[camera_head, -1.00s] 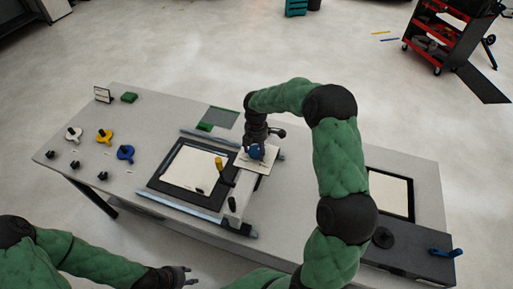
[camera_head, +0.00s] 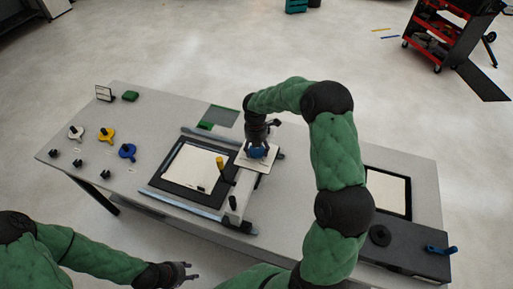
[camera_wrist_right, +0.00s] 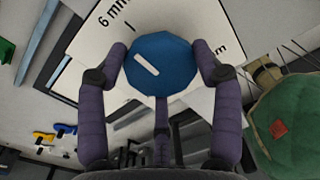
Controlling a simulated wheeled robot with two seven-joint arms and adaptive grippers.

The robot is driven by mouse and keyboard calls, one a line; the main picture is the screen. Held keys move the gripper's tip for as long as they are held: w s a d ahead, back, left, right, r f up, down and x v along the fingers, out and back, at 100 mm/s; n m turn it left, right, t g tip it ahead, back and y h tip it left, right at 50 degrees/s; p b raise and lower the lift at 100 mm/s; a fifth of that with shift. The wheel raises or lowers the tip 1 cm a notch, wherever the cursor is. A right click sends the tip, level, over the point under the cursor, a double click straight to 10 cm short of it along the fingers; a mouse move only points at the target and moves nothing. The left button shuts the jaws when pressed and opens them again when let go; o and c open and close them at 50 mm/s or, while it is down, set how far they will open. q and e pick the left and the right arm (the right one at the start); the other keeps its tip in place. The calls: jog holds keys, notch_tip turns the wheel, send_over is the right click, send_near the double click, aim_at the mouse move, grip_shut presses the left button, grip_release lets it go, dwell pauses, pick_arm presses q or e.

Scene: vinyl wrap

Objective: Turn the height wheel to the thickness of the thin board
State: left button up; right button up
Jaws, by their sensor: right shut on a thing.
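The blue height wheel (camera_wrist_right: 153,65) has a white pointer line and sits on a white dial plate (camera_wrist_right: 95,65). A "6 mm" mark shows at the plate's upper left in the right wrist view; another label at right is partly hidden. The pointer line slants toward the upper left, near the tick below "6 mm". My right gripper (camera_wrist_right: 160,70) is shut on the wheel, with fingers on both sides of it; it also shows from above in the head view (camera_head: 257,150). I cannot tell which board is the thin one.
A framed board (camera_head: 192,168) lies left of the wheel, with a yellow knob (camera_head: 220,163) beside it. Another board (camera_head: 387,190) lies at the right. White, yellow (camera_head: 106,135) and blue (camera_head: 128,152) knobbed pieces stand on the left of the table.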

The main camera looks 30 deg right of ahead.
jog(key=shift+d, duration=0.1)
dwell(0.3)
jog(key=o, duration=1.1)
jog(key=shift+o, duration=0.2)
jog(key=shift+r, duration=0.1)
notch_tip(320, 180, up, 12)
jog(key=shift+w, duration=0.2)
